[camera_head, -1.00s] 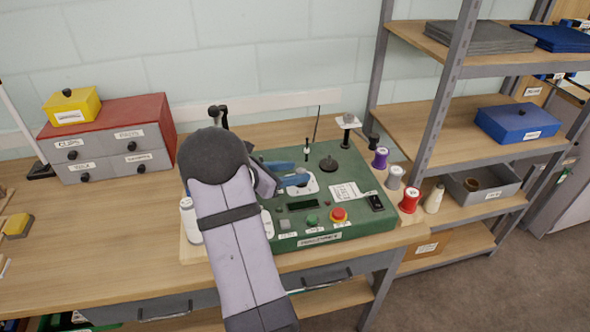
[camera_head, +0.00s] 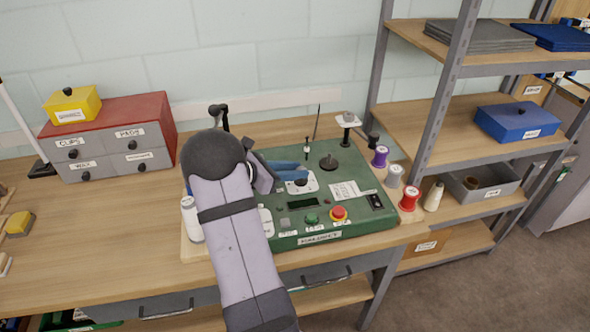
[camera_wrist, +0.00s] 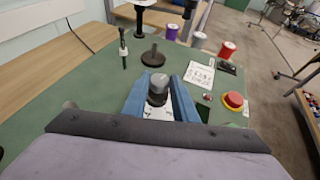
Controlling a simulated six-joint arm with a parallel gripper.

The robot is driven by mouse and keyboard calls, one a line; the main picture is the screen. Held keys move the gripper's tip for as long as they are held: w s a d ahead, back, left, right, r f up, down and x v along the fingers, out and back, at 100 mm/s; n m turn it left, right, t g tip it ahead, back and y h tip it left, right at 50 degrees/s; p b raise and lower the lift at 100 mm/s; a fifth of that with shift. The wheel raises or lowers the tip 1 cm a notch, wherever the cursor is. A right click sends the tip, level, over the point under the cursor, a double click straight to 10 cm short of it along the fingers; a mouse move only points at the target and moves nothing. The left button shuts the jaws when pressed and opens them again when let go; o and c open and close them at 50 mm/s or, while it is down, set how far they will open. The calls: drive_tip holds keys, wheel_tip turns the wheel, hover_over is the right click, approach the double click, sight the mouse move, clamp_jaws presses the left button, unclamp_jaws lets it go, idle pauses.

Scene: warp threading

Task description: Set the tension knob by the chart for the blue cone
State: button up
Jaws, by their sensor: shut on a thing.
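The tension knob (camera_wrist: 157,88) is a dark round knob with a grey top, on a white dial plate (camera_wrist: 158,112) on the green machine panel. My gripper (camera_wrist: 160,92) has its two blue fingers closed around the knob's sides. In the head view my gripper (camera_head: 294,172) is low over the panel, and the fingers partly cover the dial. Its marks are too small to read. The chart (camera_head: 346,190) is a white printed card on the panel, right of the knob; it also shows in the wrist view (camera_wrist: 200,75), its text unreadable. I cannot make out a blue cone.
A red stop button (camera_head: 339,213) and a dark upright post (camera_head: 328,164) are close to the gripper. A white cone (camera_head: 191,218) stands at left.

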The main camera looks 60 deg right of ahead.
drive_tip(key=shift+w+d+r+m+g+y, duration=0.1)
drive_tip(key=shift+w+d+m+g+y, duration=0.1)
drive_tip(key=shift+m+g+y, duration=0.5)
drive_tip(key=shift+w+d+m+g+y, duration=0.15)
drive_tip(key=shift+m+g+y, duration=0.25)
drive_tip(key=shift+m+g, duration=0.55)
drive_tip(key=shift+a, duration=0.1)
drive_tip(key=o, duration=1)
drive_tip(key=shift+o, duration=0.2)
drive_tip(key=shift+a, duration=0.1)
drive_tip(key=b+v, duration=0.2)
drive_tip(key=v, duration=0.3)
drive_tip(key=shift+w+a, duration=0.2)
drive_tip(key=shift+w, duration=0.05)
drive_tip(key=shift+v, duration=0.8)
drive_tip(key=shift+r, duration=0.15)
